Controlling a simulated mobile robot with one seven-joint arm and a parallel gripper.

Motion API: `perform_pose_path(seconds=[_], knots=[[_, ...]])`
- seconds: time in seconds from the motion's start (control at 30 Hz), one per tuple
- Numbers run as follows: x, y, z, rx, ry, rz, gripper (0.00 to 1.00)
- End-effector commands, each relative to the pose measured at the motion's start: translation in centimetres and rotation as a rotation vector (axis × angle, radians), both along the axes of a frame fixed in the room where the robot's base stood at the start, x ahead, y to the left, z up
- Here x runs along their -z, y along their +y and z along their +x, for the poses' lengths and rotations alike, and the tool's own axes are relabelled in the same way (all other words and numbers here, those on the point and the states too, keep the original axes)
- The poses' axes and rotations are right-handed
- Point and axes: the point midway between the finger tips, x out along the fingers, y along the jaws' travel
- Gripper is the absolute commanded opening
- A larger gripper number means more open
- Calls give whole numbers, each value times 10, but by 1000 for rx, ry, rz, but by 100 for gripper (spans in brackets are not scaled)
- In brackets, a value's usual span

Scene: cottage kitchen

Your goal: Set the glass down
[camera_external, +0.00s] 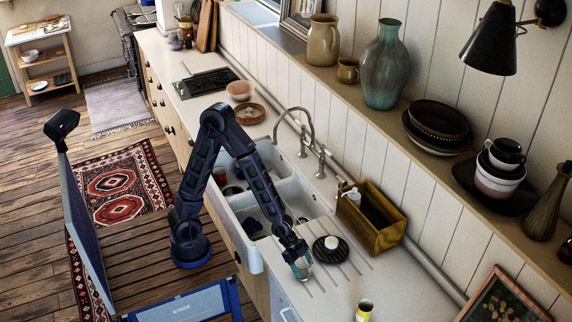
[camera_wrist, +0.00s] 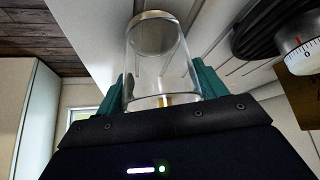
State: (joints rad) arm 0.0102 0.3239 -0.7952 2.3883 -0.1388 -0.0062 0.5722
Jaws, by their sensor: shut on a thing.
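The clear drinking glass (camera_wrist: 150,62) is between the two green fingers of my gripper (camera_wrist: 160,85) in the wrist view. The fingers are closed on its sides. In the outside view my gripper (camera_external: 301,268) is low over the grooved drainboard part of the white counter (camera_external: 395,291), just right of the sink. The glass shows only faintly there. I cannot tell whether its base touches the counter.
A black round item with a white top (camera_external: 331,243) stands close beside my gripper; its dial (camera_wrist: 300,54) shows in the wrist view. A wooden box (camera_external: 371,238) is behind it. The double sink (camera_external: 298,199) lies left.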

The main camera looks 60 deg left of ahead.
Motion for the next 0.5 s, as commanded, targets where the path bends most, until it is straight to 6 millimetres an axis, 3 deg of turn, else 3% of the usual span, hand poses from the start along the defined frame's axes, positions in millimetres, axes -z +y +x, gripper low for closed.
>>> perform_pose_path(seconds=[0.07, 0.1, 0.17, 0.5], knots=[[2, 0, 0, 0, 0, 0, 40], [2, 0, 0, 0, 0, 0, 78], [2, 0, 0, 0, 0, 0, 90], [0, 0, 0, 0, 0, 0, 92]])
